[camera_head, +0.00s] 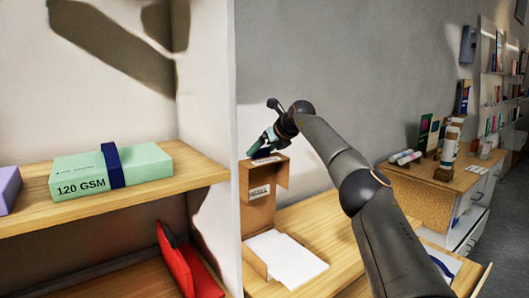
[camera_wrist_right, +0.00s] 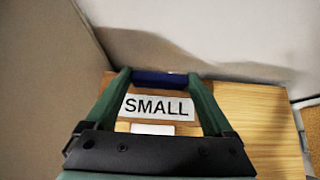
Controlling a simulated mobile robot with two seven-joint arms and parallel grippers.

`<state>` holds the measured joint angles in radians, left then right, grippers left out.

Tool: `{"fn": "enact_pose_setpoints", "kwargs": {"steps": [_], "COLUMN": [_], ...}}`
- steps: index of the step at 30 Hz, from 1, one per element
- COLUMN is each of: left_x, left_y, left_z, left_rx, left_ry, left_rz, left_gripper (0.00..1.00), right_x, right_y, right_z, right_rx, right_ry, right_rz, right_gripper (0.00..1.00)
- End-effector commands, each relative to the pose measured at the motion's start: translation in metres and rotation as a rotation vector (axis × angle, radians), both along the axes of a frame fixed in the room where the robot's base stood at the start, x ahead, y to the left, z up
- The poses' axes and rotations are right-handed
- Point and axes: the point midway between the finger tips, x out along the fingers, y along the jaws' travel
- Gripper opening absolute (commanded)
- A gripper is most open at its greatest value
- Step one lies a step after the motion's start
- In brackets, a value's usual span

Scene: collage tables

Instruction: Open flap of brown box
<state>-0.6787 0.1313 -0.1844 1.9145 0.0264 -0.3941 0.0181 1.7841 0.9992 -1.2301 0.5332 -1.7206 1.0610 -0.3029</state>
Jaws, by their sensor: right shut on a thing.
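The brown box (camera_head: 258,218) stands upright on the wooden table, open at the front, with a white label inside. A short brown panel at its top, which looks like the flap (camera_head: 281,173), hangs down at the right. My right gripper (camera_head: 262,147) is just above the box's top. In the right wrist view its green fingers (camera_wrist_right: 160,80) are apart, with a dark blue bar (camera_wrist_right: 160,77) between their tips. A "SMALL" label (camera_wrist_right: 158,106) on the box's brown surface shows between the fingers. Whether the bar touches the box I cannot tell. My left gripper is not in view.
White sheets (camera_head: 286,258) lie at the box's foot. A white shelf panel (camera_head: 220,130) stands close on the left, beside a shelf with a green "120 GSM" box (camera_head: 112,173). The wooden table (camera_head: 325,228) is bare right of the box, partly behind my arm.

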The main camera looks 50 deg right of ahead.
Motion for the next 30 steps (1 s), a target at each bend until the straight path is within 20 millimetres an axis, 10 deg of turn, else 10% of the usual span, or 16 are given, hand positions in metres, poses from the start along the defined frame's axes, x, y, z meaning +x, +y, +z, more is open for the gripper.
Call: {"fn": "enact_pose_setpoints", "kwargs": {"steps": [15, 16, 30], "left_x": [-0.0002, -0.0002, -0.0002], "left_y": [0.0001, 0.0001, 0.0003], "left_z": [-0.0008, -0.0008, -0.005], "left_rx": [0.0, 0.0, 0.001], "left_ry": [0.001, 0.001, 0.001], "left_rz": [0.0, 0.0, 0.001], "left_gripper": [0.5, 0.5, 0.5], "right_x": [0.0012, 0.0013, -0.0038], "right_y": [0.0022, 0.0021, 0.0024], "right_z": [0.0051, 0.005, 0.0043], "right_rx": [-0.003, -0.002, 0.0], "right_ry": [-0.004, -0.005, 0.003], "right_rz": [0.003, 0.003, 0.002], "right_gripper": [0.0, 0.89, 1.0]}}
